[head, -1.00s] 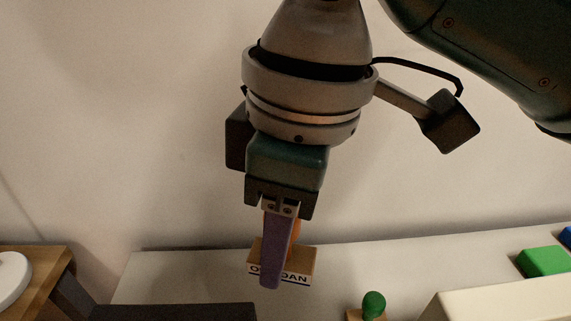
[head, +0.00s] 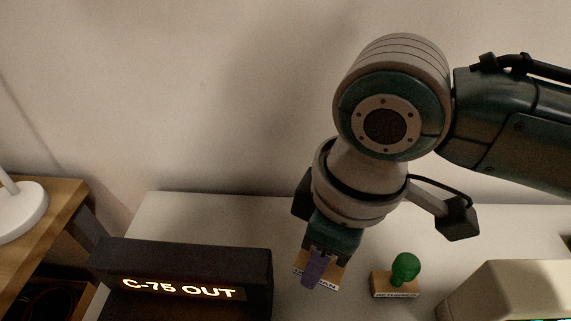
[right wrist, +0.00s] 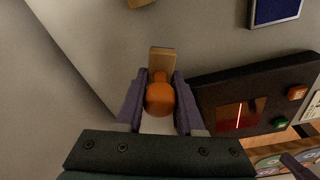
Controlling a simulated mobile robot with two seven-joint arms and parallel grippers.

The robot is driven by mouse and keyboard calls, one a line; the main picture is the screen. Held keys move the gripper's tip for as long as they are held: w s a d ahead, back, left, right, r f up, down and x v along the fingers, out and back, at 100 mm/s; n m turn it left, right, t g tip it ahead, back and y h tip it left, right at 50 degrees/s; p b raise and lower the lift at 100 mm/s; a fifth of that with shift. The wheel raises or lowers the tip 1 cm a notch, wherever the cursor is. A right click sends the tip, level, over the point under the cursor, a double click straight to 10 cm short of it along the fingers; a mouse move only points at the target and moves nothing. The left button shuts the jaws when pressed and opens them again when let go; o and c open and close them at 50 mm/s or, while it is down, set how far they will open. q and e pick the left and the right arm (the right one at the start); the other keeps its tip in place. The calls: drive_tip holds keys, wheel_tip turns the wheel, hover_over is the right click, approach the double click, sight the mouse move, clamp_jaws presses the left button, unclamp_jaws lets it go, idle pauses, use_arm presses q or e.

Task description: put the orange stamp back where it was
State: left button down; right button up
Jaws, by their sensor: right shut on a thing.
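My right gripper (head: 316,268) is shut on the orange stamp, pointing down over the light table. The stamp's wooden block (head: 335,276) with printed lettering shows behind the purple finger in the head view; its orange knob is hidden there. In the right wrist view the orange knob (right wrist: 160,98) sits between the two purple fingers, with the wooden block (right wrist: 161,60) beyond it. I cannot tell whether the block touches the table. My left gripper is not in view.
A black display box (head: 185,280) reading "C-75 OUT" stands left of the gripper. A green-knobbed stamp (head: 405,267) stands to the right, with a beige box (head: 520,290) beyond it. A blue pad (right wrist: 275,10) shows in the right wrist view. A wooden table (head: 60,215) is far left.

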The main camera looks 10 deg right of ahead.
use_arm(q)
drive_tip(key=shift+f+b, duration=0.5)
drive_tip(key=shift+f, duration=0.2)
use_arm(e)
wheel_tip(320, 180, down, 4)
drive_tip(key=shift+r, duration=0.15)
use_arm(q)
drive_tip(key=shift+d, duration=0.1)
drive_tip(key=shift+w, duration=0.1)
use_arm(e)
drive_tip(key=o, duration=1.1)
drive_tip(key=shift+c, duration=0.2)
drive_tip(key=r+p, duration=0.1)
drive_tip(key=r, duration=0.2)
drive_tip(key=r+p, duration=0.1)
drive_tip(key=r, duration=0.3)
drive_tip(key=d+r+p, duration=0.1)
drive_tip(key=r+p, duration=0.1)
drive_tip(key=r, duration=0.1)
drive_tip(key=shift+s+r, duration=0.35)
drive_tip(key=shift+s, duration=0.05)
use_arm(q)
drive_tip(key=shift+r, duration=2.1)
use_arm(e)
drive_tip(key=shift+s+r, duration=0.1)
drive_tip(key=shift+r, duration=0.6)
